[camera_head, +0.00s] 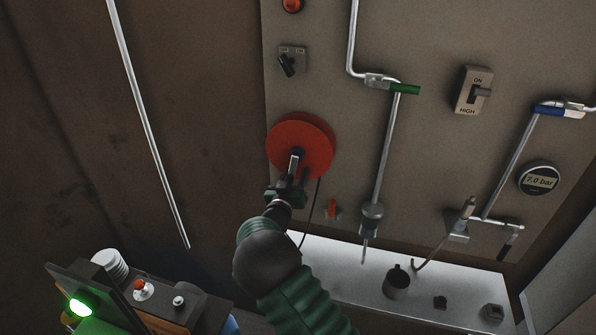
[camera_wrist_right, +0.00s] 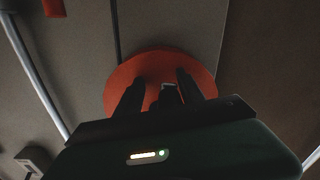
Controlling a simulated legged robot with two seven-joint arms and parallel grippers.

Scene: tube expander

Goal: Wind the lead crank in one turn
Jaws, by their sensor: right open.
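The lead crank appears to be the red disc (camera_head: 318,143) on the wall panel, left of its middle, with a dark part and a pale metal piece at its face. My right gripper (camera_head: 292,172) is in front of the disc's lower left part. In the right wrist view the red disc (camera_wrist_right: 133,72) lies straight ahead, and the open fingers of my right gripper (camera_wrist_right: 160,92) stand on both sides of a small dark piece with a pale top. I cannot tell whether the fingers touch it. My left gripper is not in view.
The panel (camera_head: 430,140) carries pipes with green and blue handles, an ON/HIGH switch (camera_head: 473,91) and a 7.0 bar gauge (camera_head: 539,178). A small red lever (camera_head: 333,208) sits below the disc. A box with a green light stands lower left.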

